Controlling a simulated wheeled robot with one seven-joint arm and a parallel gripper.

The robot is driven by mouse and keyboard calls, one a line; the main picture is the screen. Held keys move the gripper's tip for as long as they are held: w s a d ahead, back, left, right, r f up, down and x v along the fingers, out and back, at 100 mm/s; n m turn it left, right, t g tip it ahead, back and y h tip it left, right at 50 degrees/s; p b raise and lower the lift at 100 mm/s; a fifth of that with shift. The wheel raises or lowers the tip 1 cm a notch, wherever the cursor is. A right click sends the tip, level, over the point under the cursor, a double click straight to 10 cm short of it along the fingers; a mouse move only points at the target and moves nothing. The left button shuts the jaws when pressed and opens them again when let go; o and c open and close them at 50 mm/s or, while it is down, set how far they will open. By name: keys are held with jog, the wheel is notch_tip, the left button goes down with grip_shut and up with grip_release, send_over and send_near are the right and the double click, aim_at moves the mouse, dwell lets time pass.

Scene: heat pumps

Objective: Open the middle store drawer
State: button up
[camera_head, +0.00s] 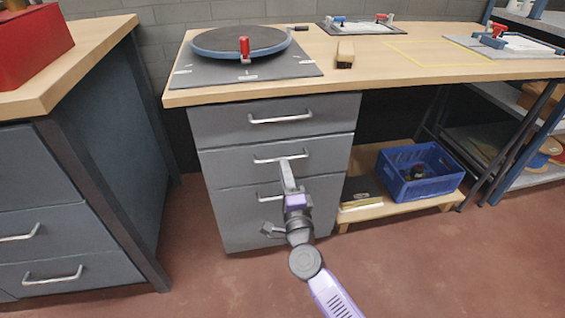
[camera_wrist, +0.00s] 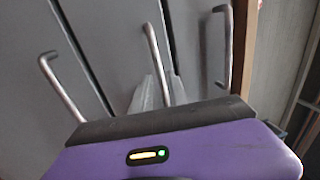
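The grey store unit under the workbench has stacked drawers. The middle drawer (camera_head: 230,163) looks flush with the drawers above and below it. Its bar handle (camera_head: 268,159) is at my gripper (camera_head: 287,165), which reaches up to its right part. In the wrist view the picture is turned sideways, and the middle handle (camera_wrist: 155,55) runs down between the two grey fingers of my gripper (camera_wrist: 164,88). The fingers lie close on either side of it. I cannot tell whether they press on the handle. The lower handle end is hidden behind my gripper body.
The top drawer handle (camera_head: 281,118) is above, and the bottom drawer handle (camera_head: 266,197) is partly behind my gripper. A blue crate (camera_head: 435,187) stands on a low wooden platform at right. Another drawer cabinet (camera_head: 100,195) stands at left. The floor in front is clear.

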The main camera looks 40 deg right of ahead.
jog(key=shift+b+x, duration=0.4)
jog(key=shift+x, duration=1.9)
grip_shut()
